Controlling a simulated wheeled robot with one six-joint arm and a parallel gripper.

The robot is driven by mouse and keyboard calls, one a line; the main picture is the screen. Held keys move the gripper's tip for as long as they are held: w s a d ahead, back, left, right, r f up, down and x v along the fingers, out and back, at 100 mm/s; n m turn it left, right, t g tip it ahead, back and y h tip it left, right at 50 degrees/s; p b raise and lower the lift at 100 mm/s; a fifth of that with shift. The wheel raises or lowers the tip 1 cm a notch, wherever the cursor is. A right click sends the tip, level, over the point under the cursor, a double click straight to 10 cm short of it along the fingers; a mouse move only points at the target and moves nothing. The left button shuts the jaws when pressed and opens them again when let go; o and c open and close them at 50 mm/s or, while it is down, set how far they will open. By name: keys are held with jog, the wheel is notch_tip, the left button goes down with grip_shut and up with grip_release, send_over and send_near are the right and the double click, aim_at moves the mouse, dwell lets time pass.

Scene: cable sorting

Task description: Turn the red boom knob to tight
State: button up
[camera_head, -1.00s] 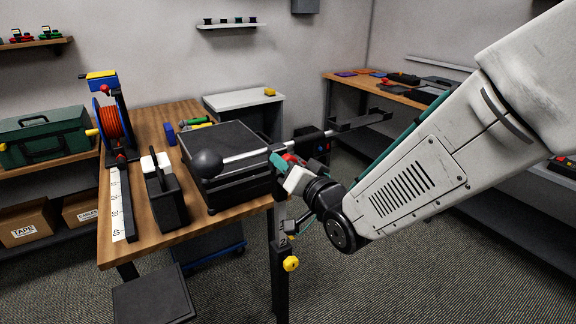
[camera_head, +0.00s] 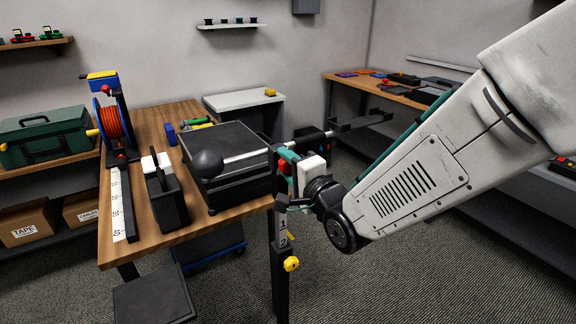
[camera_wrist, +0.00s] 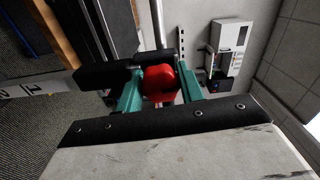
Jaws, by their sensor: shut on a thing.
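The red boom knob (camera_wrist: 160,83) sits between the two green fingers of my gripper (camera_wrist: 157,90) in the wrist view, and the fingers are shut on it. In the head view my gripper (camera_head: 288,168) is at the right edge of the workbench, at the top of the dark post marked with numbers. Only a little of the red knob (camera_head: 284,167) shows there. The pale boom rod (camera_head: 246,157) runs past the gripper, with a black ball (camera_head: 207,163) at its left end. The knob's tight marking cannot be made out.
A yellow knob (camera_head: 291,264) is lower on the post (camera_head: 282,240). The wooden workbench (camera_head: 150,135) holds a black box-like unit (camera_head: 228,150), a cable reel (camera_head: 112,122) and a black holder (camera_head: 166,200). A green toolbox (camera_head: 45,137) stands at left.

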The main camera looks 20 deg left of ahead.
jog(key=shift+m, duration=0.7)
jog(key=o, duration=1)
jog(key=shift+d, duration=0.1)
jog(key=shift+f, duration=0.1)
